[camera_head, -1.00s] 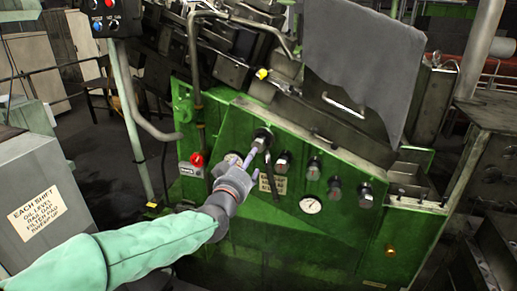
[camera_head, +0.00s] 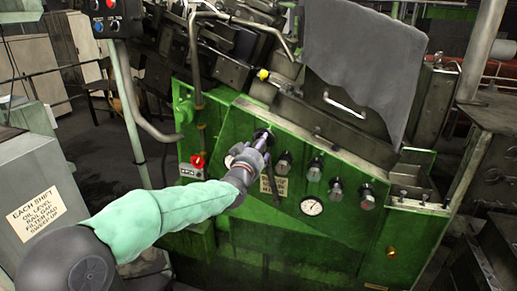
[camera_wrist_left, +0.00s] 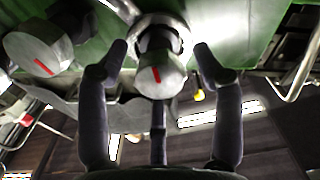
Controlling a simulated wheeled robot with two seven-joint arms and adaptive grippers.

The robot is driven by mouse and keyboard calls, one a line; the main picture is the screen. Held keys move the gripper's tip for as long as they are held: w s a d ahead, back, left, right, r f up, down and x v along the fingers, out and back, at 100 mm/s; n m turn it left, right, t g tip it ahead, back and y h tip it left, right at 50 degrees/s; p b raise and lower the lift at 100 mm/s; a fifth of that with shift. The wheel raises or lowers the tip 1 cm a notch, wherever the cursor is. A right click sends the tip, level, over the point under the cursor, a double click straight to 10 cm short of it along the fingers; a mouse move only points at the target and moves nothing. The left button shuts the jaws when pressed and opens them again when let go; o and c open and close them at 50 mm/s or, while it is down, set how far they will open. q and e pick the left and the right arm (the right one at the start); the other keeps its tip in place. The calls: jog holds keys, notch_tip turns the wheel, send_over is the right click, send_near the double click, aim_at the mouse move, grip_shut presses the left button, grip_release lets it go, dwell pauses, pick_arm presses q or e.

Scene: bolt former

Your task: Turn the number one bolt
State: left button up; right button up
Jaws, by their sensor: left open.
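The number one bolt (camera_head: 263,138) appears to be the leftmost in a slanted row of metal bolts on the green machine front. My left gripper (camera_head: 257,143) is at this bolt and partly hides it. The gripper is open, with gaps between the fingers and the head. Whether a finger touches the bolt behind its head is unclear. My right gripper is out of view.
A neighbouring bolt with a red mark (camera_wrist_left: 38,52) is close beside one finger. Several other bolts (camera_head: 314,170), a round gauge (camera_head: 312,206) and a red knob (camera_head: 198,161) are on the panel. A grey cabinet (camera_head: 35,195) stands at the left.

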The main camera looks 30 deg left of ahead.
pick_arm(q)
jog(key=c, duration=1.1)
jog(key=shift+c, duration=0.2)
jog(key=m+p, duration=0.1)
jog(key=m, duration=0.2)
jog(key=shift+r, duration=0.1)
jog(key=shift+m+p, duration=1.05)
jog(key=shift+m, duration=1.15)
